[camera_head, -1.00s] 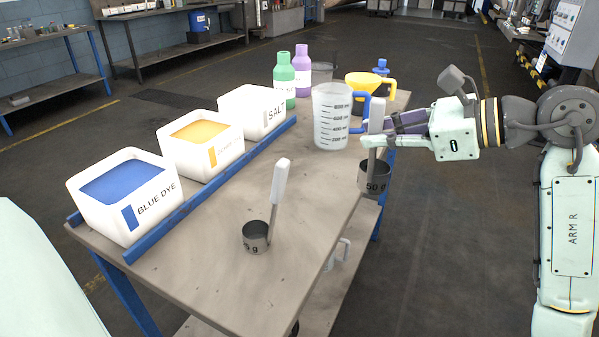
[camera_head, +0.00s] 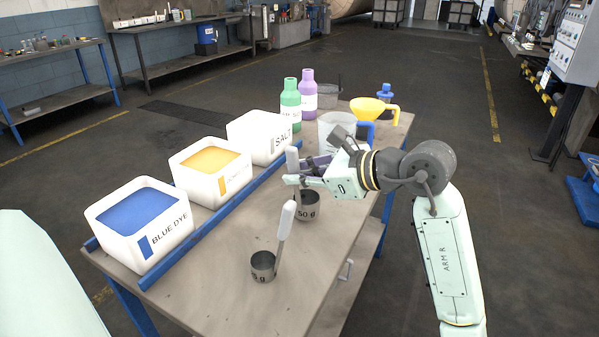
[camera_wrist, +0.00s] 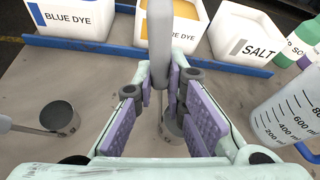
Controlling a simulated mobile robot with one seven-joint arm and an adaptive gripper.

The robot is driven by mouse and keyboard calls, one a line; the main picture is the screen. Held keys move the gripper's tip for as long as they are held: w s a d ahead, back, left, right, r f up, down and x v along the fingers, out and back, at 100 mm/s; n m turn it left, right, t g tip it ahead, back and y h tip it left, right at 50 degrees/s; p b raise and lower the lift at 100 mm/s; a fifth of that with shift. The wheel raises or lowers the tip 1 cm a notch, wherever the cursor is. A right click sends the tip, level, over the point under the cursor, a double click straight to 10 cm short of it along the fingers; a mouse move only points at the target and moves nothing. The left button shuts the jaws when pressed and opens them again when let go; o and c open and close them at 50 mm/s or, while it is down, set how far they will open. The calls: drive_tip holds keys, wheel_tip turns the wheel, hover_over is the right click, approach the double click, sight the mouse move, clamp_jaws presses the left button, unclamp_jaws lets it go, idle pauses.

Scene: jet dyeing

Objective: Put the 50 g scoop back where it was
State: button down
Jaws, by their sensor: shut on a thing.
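The 50 g scoop (camera_head: 307,207) is a dark metal cup with a pale upright handle, over the table (camera_head: 225,270) in the head view. My gripper (camera_head: 297,178) is shut on its handle. In the wrist view the handle (camera_wrist: 160,40) rises between the fingers (camera_wrist: 163,90), and part of the cup (camera_wrist: 172,126) shows below, partly hidden by them. I cannot tell whether the cup touches the tabletop.
A smaller scoop (camera_head: 263,266) stands nearer on the table, its handle leaning right. Blue dye (camera_head: 140,225), orange (camera_head: 212,172) and salt (camera_head: 258,138) tubs line the left behind a blue rail (camera_head: 215,224). A measuring jug (camera_head: 335,128), bottles and yellow funnel (camera_head: 367,110) stand behind.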

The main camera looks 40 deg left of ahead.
drive_tip(key=shift+f, duration=0.4)
drive_tip(key=shift+f, duration=0.2)
drive_tip(key=c, duration=1.7)
unclamp_jaws()
drive_tip(key=shift+o, duration=0.2)
drive_tip(key=shift+r, duration=0.15)
drive_tip(key=b+v, duration=0.3)
drive_tip(key=v, duration=0.9)
